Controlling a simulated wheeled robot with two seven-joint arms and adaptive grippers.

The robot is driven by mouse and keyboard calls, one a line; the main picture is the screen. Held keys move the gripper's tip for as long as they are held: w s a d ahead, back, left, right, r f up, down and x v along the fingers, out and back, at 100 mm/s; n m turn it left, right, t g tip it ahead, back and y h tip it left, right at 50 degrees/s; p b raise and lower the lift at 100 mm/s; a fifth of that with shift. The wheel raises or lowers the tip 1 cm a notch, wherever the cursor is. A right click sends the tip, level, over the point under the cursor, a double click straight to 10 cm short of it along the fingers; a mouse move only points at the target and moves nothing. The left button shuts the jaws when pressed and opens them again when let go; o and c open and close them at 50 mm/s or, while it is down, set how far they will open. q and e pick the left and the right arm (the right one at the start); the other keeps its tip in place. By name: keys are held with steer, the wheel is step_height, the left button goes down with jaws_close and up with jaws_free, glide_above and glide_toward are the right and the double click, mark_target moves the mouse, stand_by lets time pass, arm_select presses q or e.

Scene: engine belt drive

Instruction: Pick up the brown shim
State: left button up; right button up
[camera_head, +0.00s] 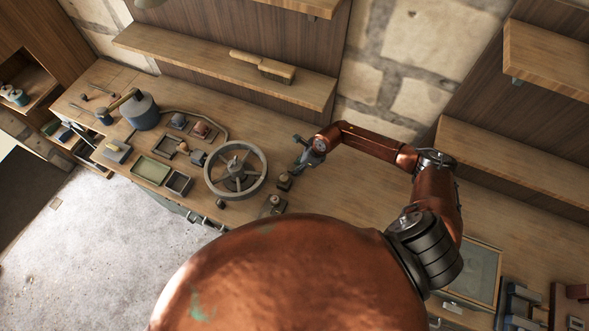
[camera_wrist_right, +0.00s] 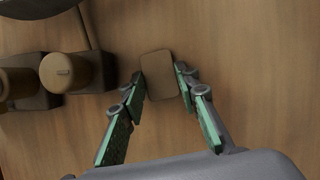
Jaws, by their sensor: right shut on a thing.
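The brown shim (camera_wrist_right: 158,72) is a small flat plate with rounded corners in the right wrist view. It sits between the fingertips of my right gripper (camera_head: 303,160), which is shut on it from both sides. The shim is over the wooden bench top; I cannot tell whether it touches the wood or is clear of it. In the head view the gripper is above the bench, to the right of the large spoked wheel, and the shim is too small to make out there. My left gripper is not in view.
The spoked wheel (camera_head: 209,182) lies left of the right gripper. Two small dark blocks with tan knobs stand close by, one (camera_wrist_right: 66,72) just left of the fingers. Trays, a blue-grey pot (camera_head: 142,115) and tools fill the left bench. A shelf (camera_head: 190,52) hangs behind.

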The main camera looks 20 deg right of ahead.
steer(key=c, duration=0.3)
jaws_close()
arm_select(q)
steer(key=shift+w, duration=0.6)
arm_select(e)
steer(key=shift+r, duration=0.1)
